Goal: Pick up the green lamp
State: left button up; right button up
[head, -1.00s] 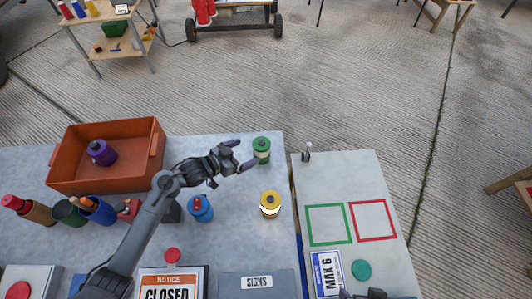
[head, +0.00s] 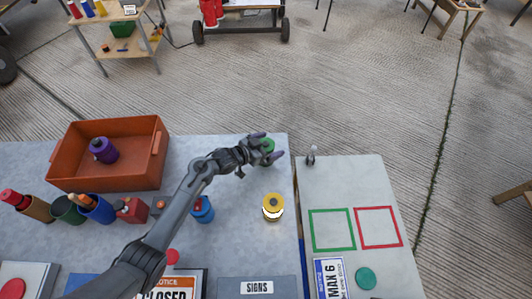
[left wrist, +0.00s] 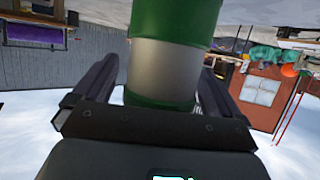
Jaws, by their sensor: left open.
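The green lamp (head: 267,146) stands at the far right corner of the grey table (head: 238,180). My left gripper (head: 271,145) is at the lamp, open, with one finger on each side of it. The gripper partly hides the lamp in the head view. In the left wrist view the lamp (left wrist: 165,68) is large and close, green with a pale middle band, between the two dark fingers. A gap shows beside the right finger; contact on the left is hard to tell. My right gripper is out of view.
A yellow lamp (head: 273,205) stands nearer on the table. A blue lamp (head: 203,210) is beside my left arm. An orange bin (head: 75,175) holds a purple lamp (head: 103,150). A side table (head: 345,180) with green and red squares adjoins on the right.

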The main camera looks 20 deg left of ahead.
pick_arm(q)
jog(key=shift+w+d+f, duration=0.1)
jog(key=shift+w+f, duration=0.05)
jog(key=shift+w, duration=0.05)
jog(key=shift+c, duration=0.2)
jog(key=c, duration=1.2)
jog(key=shift+c, duration=0.4)
